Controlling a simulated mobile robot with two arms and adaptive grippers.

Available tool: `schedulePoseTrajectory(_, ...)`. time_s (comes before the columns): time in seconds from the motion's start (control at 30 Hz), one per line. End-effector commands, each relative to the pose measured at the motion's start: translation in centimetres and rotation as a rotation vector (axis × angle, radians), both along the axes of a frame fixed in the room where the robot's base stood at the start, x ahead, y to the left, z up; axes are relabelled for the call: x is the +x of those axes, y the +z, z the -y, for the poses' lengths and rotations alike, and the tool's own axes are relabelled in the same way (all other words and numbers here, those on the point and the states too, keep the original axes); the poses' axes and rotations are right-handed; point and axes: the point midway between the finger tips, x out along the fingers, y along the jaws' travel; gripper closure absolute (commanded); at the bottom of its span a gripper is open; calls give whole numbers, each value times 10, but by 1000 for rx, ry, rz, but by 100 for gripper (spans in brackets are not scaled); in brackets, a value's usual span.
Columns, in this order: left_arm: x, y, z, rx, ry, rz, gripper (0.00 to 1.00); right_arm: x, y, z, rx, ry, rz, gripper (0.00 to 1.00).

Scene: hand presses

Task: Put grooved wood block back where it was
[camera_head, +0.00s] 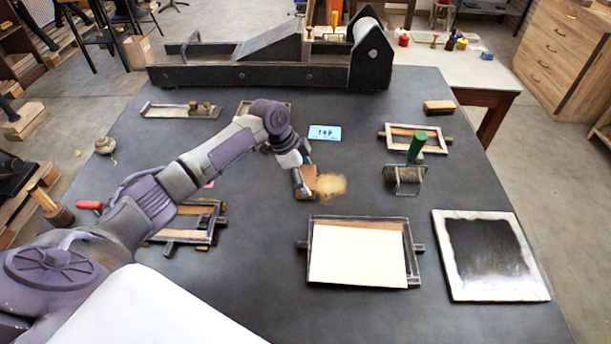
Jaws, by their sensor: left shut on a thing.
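My left arm reaches in from the left, and its gripper (301,181) is at the middle of the table. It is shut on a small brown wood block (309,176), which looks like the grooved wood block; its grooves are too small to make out. The gripper and wrist cover part of it. I cannot tell whether the block touches the table. A tan, powdery-looking patch (332,186) lies just right of it. My right gripper is not in view.
A press (250,75) spans the table's back. A frame with a pale sheet (357,255) lies in front, an inked slab (483,255) at right. A green-handled roller (404,176), a small frame (414,138) and another block (438,107) stand right. A blue card (325,133) lies behind the gripper.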

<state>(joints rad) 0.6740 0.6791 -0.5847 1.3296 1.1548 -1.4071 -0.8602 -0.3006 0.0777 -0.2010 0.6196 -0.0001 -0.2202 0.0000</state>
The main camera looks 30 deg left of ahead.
Motion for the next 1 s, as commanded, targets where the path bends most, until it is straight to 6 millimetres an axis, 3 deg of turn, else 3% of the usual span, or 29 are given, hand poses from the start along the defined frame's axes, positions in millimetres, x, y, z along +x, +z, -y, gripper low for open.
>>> schedulePoseTrajectory(0.03, 0, -2, 0, -1, 1, 0, 43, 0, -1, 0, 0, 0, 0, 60)
schedulePoseTrajectory(0.07, 0, -2, 0, 0, 1, 0, 2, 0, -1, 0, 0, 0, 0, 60)
schedulePoseTrajectory(0.1, 0, -2, 0, 0, 1, 0, 0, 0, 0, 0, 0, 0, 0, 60)
schedulePoseTrajectory(0.53, -1, 7, -3, 1, 0, 2, 0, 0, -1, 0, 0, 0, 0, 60)
schedulePoseTrajectory(1.0, -16, 91, -34, 1, 1, 2, 0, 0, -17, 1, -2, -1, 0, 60)
